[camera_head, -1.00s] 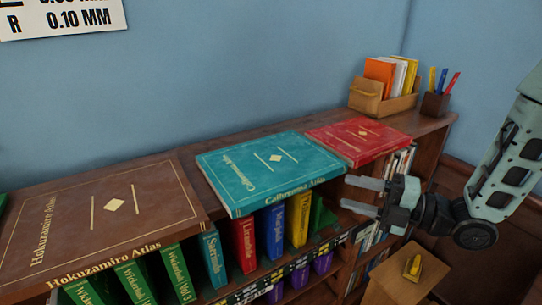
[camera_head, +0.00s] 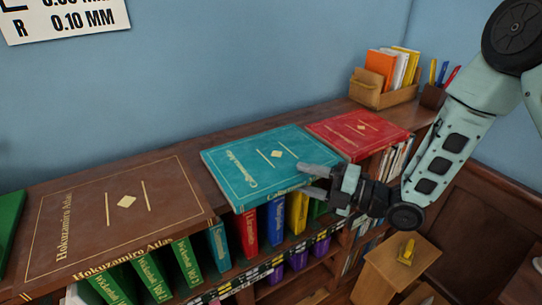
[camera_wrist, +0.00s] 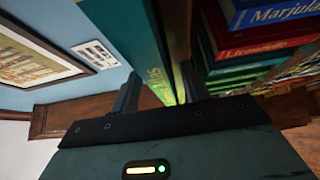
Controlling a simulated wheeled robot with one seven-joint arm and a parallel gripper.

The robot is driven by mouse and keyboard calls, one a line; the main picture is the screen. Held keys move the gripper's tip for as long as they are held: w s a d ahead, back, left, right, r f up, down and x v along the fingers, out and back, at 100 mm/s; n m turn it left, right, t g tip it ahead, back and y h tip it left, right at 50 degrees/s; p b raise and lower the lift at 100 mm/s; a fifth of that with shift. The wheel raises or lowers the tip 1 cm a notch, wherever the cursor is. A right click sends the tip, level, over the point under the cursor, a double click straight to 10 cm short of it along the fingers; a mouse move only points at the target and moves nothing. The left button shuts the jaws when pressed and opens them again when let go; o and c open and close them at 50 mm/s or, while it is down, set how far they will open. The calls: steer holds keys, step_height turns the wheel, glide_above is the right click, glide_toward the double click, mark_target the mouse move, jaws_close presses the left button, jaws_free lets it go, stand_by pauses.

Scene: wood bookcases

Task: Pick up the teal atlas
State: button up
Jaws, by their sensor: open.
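The teal atlas (camera_head: 262,172) lies flat on top of the bookcase, its front edge jutting past the shelf edge, between a brown atlas and a red book. My gripper (camera_head: 315,181) is open at the atlas's front right corner. In the head view one finger lies over the corner of the cover and the other is lower, by the front edge. In the wrist view the teal atlas (camera_wrist: 130,35) reaches down between the two fingers (camera_wrist: 160,90). Whether either finger touches it I cannot tell.
The brown atlas (camera_head: 115,215) is to the left and the red book (camera_head: 357,133) to the right. Upright books, such as a yellow one (camera_head: 297,212), stand on the shelf just below. A wooden organizer (camera_head: 384,93) stands at the far right end. A small wooden stand (camera_head: 392,268) is below right.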

jaws_close()
steer(key=shift+r, duration=0.1)
